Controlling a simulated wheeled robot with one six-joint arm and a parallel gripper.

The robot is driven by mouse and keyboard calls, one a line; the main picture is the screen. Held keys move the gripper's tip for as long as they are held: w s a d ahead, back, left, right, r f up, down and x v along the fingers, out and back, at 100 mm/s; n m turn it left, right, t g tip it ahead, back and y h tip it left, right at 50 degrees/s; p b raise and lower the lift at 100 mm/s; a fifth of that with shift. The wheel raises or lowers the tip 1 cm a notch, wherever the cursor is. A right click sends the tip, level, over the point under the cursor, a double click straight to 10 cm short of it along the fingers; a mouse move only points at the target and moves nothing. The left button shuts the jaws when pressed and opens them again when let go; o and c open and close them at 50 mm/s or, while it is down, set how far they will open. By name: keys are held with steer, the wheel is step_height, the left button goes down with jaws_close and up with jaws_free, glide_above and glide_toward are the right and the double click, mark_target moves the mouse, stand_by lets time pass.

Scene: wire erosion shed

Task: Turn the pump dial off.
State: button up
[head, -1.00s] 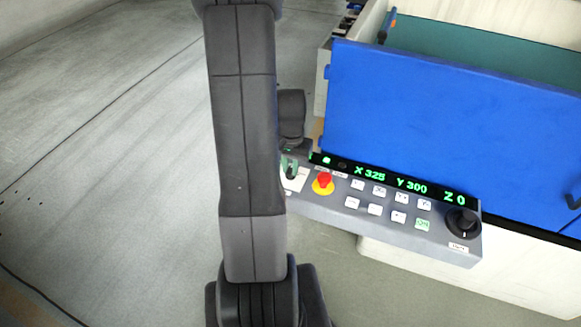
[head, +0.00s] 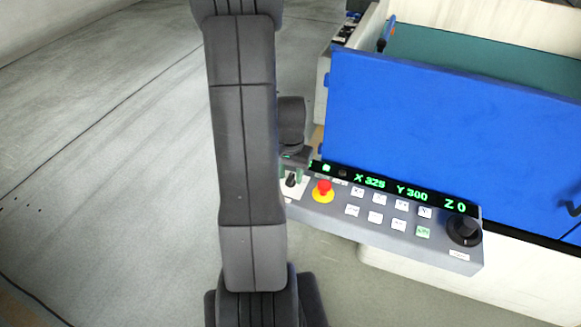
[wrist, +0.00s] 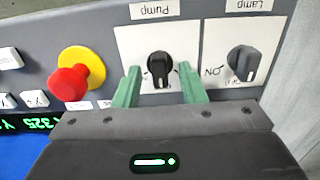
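The pump dial (wrist: 159,67) is a small black knob on a white plate, with the label "Pump" upside down above it in the wrist view. Its grip ridge looks roughly upright in that view. The dial also shows small in the head view (head: 291,180). My gripper (wrist: 159,76) is open, with one green finger on each side of the dial and a visible gap on both sides. The fingertips are close to the plate; I cannot tell whether they touch it. The markings by the dial are partly hidden by the fingers.
The lamp dial (wrist: 243,63) sits right of the pump dial in the wrist view. A red emergency button (wrist: 70,82) on a yellow base is to the left. The control panel (head: 340,215) also carries white keys and a large black knob (head: 464,230). A blue tank door (head: 440,130) stands behind.

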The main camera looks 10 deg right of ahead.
mark_target(291, 176)
step_height(291, 176, up, 14)
stand_by(0.5)
steer(key=shift+f, duration=0.15)
step_height(291, 176, down, 14)
steer(key=shift+r, duration=0.1)
stand_by(0.7)
steer(key=shift+r, duration=0.1)
